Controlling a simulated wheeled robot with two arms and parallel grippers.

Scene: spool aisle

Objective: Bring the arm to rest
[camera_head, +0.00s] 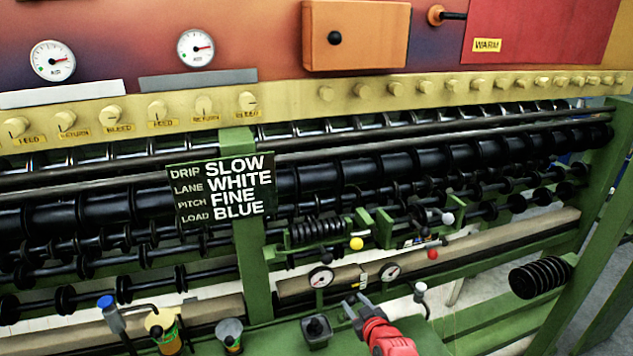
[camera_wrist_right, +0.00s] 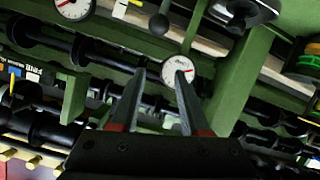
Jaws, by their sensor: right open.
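My right gripper (camera_head: 358,308) is at the bottom middle of the head view, on a red arm link. It is open and holds nothing that I can see. In the right wrist view its two fingers (camera_wrist_right: 158,90) stand apart, with a small white dial (camera_wrist_right: 187,80) showing just past the fingertips. In the head view the gripper is in front of the green frame of the machine, below two small dials (camera_head: 320,276). I cannot tell how far it is from the frame. My left gripper is not in view.
A machine with black rollers (camera_head: 330,178) fills the view. A black sign (camera_head: 223,188) reads slow, white, fine, blue. Small knobbed levers (camera_head: 432,253) stick out above the gripper. Open floor shows at right.

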